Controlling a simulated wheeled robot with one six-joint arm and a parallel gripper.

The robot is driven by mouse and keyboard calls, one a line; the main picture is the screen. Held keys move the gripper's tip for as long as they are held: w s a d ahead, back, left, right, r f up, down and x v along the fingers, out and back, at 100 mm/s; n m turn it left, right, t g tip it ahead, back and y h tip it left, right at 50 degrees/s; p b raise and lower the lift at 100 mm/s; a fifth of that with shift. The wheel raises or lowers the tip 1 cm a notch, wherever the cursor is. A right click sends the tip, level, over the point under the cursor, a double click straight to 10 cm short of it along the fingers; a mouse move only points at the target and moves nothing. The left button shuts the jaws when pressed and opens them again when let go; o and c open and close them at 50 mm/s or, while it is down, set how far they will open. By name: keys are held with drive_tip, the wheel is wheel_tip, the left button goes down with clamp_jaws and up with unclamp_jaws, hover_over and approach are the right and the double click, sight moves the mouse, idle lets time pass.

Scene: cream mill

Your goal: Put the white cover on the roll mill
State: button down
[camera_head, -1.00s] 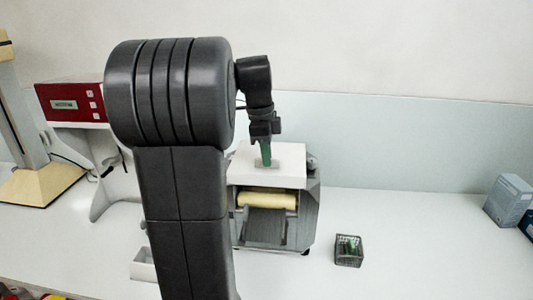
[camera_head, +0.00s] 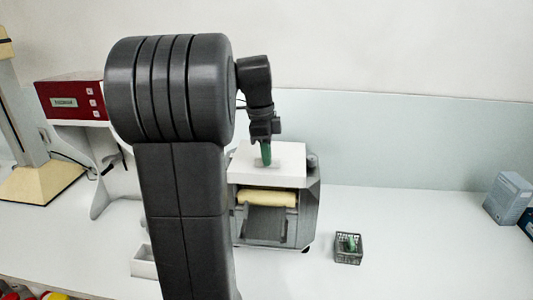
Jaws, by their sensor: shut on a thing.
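The white cover (camera_head: 285,169) is a flat block on top of the grey roll mill (camera_head: 304,222), above its pale yellow roller (camera_head: 267,198). It looks level, and I cannot tell from this angle whether it touches the mill all round. My gripper (camera_head: 266,152) comes down from above and is shut on the cover's grip at the middle of its top, where green shows. My arm hides the left side of the mill and part of the cover.
A small dark basket (camera_head: 348,258) with green things stands right of the mill. A white box (camera_head: 143,262) stands at the front left. A red-topped device (camera_head: 72,98) is at the left, and blue-grey boxes (camera_head: 508,199) are at the far right. The table between is clear.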

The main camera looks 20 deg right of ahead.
drive_tip(key=shift+f, duration=0.1)
idle(0.4)
drive_tip(key=c, duration=1.4)
unclamp_jaws()
drive_tip(key=shift+c, duration=0.2)
wheel_tip(320, 180, up, 14)
drive_tip(key=a, duration=0.1)
drive_tip(key=shift+w+a+f, duration=0.2)
drive_tip(key=shift+w+a, duration=0.05)
drive_tip(key=shift+w, duration=0.1)
drive_tip(key=f, duration=0.4)
drive_tip(key=d+f, duration=0.1)
drive_tip(key=f, duration=0.8)
drive_tip(key=shift+s+d+f, duration=0.25)
drive_tip(key=shift+s+f, duration=0.1)
drive_tip(key=shift+s, duration=0.05)
drive_tip(key=shift+r, duration=0.1)
drive_tip(key=shift+w+r, duration=0.1)
drive_tip(key=shift+r, duration=0.1)
